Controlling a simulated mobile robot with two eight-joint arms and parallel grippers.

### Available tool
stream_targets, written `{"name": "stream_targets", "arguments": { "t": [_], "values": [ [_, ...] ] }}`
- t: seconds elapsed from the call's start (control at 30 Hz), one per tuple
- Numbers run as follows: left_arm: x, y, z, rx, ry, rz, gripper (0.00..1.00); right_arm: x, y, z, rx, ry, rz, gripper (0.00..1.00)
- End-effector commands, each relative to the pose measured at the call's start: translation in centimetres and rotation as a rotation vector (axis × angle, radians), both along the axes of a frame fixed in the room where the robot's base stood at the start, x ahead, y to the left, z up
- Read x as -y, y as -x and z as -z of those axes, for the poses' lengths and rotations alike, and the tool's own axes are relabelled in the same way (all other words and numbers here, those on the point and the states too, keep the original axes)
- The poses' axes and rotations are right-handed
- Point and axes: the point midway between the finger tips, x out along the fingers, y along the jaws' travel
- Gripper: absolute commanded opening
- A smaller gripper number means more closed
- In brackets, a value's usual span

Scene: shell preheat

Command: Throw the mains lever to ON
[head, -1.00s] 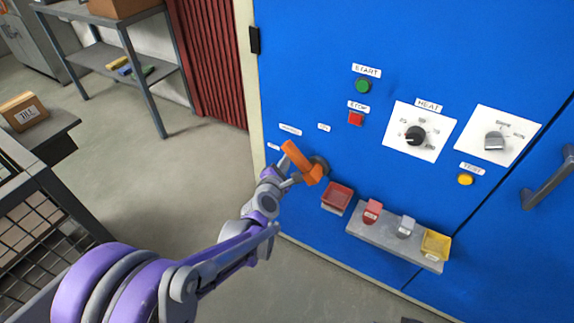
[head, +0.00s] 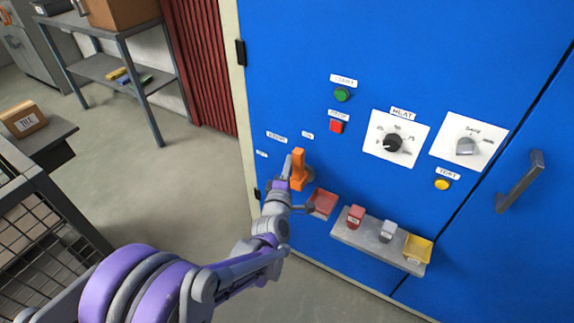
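The orange mains lever (head: 298,170) is on the blue cabinet front, left of centre. Its handle stands nearly upright, with the top just below a small white label (head: 307,135) that seems to read ON. My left gripper (head: 291,187) is at the lever, its fingers spread. One finger lies along the handle's left side, and the other reaches right below the handle. I cannot tell whether both touch it. The lever's pivot is partly hidden behind the handle. My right gripper is not in view.
A red tray (head: 322,203) sits close right of the gripper. A grey shelf (head: 362,247) with a red block, a grey block and a yellow tray (head: 418,249) projects from the cabinet. Knobs and buttons lie above right. A wire-mesh cart (head: 45,228) stands left; the floor between is clear.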

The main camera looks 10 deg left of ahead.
Motion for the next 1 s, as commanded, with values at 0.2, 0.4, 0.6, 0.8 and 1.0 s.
{"name": "stream_targets", "arguments": {
  "t": [0.2,0.4,0.6,0.8,1.0],
  "values": [
    [0.31,0.05,-0.05,0.012,-0.047,0.002,0.0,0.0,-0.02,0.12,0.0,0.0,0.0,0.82],
    [0.41,0.08,-0.07,0.015,-0.057,0.003,0.0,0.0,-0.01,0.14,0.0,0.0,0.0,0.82],
    [0.47,0.08,-0.06,0.015,-0.056,0.005,0.0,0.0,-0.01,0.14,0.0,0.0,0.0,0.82],
    [0.5,0.06,-0.05,0.014,-0.056,0.005,0.0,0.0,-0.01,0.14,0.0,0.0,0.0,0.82],
    [0.42,-0.23,-0.06,0.015,-0.055,0.004,0.0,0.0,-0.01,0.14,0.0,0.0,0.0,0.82]
  ]
}}
